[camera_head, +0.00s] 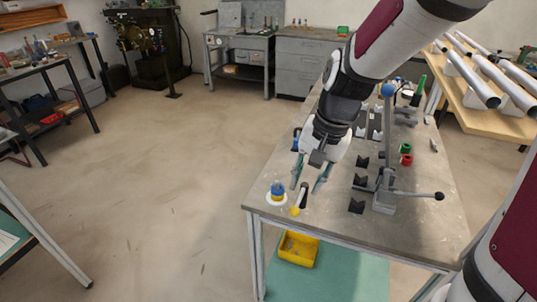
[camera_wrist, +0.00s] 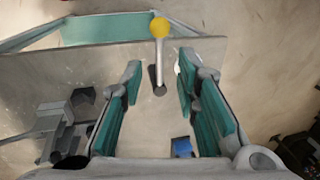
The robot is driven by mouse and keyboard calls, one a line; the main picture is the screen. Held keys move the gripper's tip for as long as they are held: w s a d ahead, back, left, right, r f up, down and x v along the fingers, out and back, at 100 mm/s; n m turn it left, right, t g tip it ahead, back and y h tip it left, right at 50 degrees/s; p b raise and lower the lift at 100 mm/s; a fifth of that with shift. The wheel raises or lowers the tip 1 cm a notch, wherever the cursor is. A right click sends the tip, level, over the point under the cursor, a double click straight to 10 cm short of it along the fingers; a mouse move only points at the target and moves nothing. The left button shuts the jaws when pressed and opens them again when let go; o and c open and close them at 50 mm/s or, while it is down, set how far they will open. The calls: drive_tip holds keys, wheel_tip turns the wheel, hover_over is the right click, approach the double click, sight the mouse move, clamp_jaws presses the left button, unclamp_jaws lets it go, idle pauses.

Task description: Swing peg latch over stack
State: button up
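The peg latch is a pale bar with a yellow ball knob (camera_head: 295,211) at the table's front edge; its dark end lies farther in. In the wrist view the latch bar (camera_wrist: 159,62) runs up to the knob between the finger lines. A small stack (camera_head: 277,196), with a blue top and white and yellow below, stands left of the latch. The latch points forward, beside the stack, not across it. My gripper (camera_head: 309,181) is open, its teal fingers either side of the latch's dark end in the wrist view (camera_wrist: 158,72). I cannot tell its height. The right finger hides most of the stack there.
A clamp fixture with a ball-ended lever (camera_head: 410,194) stands to the right, with black V-blocks (camera_head: 356,206) near it. Red and green cylinders (camera_head: 406,155) stand beyond. A yellow bin (camera_head: 299,248) sits on the lower shelf.

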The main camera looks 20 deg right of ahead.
sight(299, 202)
drive_tip(key=f, duration=0.4)
drive_tip(key=a+f, duration=0.1)
drive_tip(key=f, duration=0.1)
drive_tip(key=shift+w+f+b, duration=0.1)
drive_tip(key=shift+w+b, duration=0.2)
drive_tip(key=shift+w, duration=0.05)
clamp_jaws()
